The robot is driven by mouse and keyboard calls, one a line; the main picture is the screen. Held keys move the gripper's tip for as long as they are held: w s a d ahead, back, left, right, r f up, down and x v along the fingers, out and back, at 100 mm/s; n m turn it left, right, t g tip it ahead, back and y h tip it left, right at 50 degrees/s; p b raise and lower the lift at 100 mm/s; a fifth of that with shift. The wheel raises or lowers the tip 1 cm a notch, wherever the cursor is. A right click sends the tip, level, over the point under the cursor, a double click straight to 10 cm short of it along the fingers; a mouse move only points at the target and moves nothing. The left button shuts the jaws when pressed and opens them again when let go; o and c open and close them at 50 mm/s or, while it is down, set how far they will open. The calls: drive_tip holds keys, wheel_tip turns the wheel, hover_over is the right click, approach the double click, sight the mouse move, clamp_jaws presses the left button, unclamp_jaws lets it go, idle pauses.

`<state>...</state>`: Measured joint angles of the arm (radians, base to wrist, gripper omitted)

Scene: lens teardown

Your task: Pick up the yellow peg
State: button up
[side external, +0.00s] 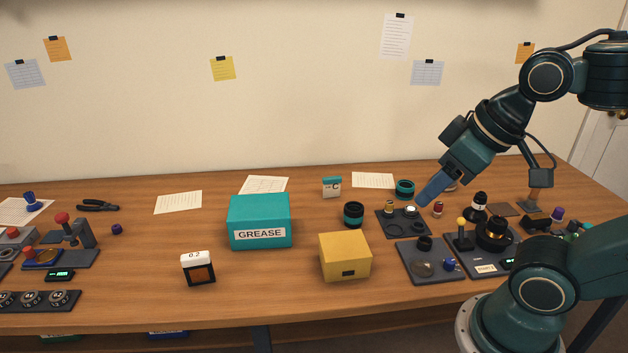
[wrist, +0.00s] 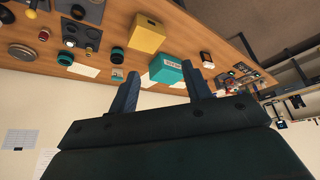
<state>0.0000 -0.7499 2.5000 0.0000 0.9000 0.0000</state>
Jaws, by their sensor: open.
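My gripper (side external: 424,200) points down and left above the back of the bench, near a dark tray (side external: 381,228) of small parts. In the wrist view my gripper (wrist: 161,70) has its two blue fingers wide apart with nothing between them. A yellow ball-topped lever (side external: 461,222) stands on another dark plate further right.
A teal GREASE box (side external: 259,214) and a yellow box (side external: 344,256) stand left of the trays. A teal-banded ring (side external: 404,189) and a dark lens barrel (side external: 353,214) are close to the fingers. Crowded parts lie to the right. Bare wood (side external: 150,235) shows at left.

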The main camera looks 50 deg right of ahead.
drive_tip(key=m+g, duration=0.6)
drive_tip(key=m, duration=0.7)
hover_over(390, 202)
wheel_tip(390, 202, down, 16)
drive_tip(key=r, duration=0.1)
drive_tip(key=shift+a+f, duration=0.1)
drive_tip(key=shift+f, duration=4.45)
drive_tip(key=shift+f, duration=2.6)
